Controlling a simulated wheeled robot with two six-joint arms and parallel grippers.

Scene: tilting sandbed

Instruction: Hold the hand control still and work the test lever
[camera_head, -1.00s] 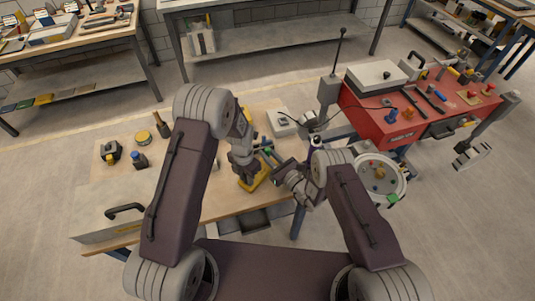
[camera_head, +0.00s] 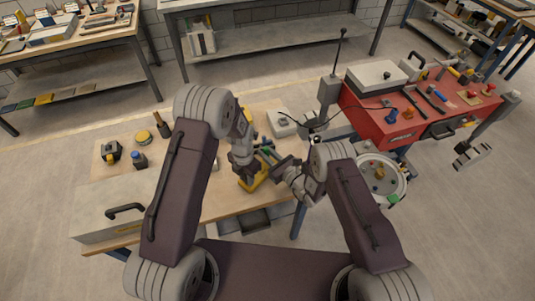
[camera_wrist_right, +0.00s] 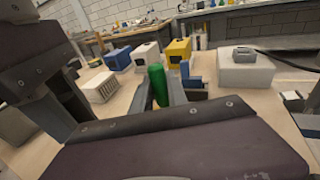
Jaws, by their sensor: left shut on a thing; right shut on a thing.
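The yellow hand control (camera_head: 258,181) is on the wooden bench, partly hidden by my left arm. My left gripper (camera_head: 248,177) is shut on it from above. A green lever grip (camera_head: 266,151) shows just above and right of it; I take it for the test lever. My right gripper (camera_head: 272,158) reaches in from the right and is shut at this grip. In the right wrist view the green grip (camera_wrist_right: 158,85) stands between the fingers, beside a blue part (camera_wrist_right: 187,75). The lever's base is hidden.
A grey box with a black handle (camera_head: 125,210) stands at the bench's front left. Small jars and a yellow-topped tin (camera_head: 143,138) are at the left. A white box (camera_head: 281,123) is behind the grippers. A red tool cart (camera_head: 400,115) is at the right.

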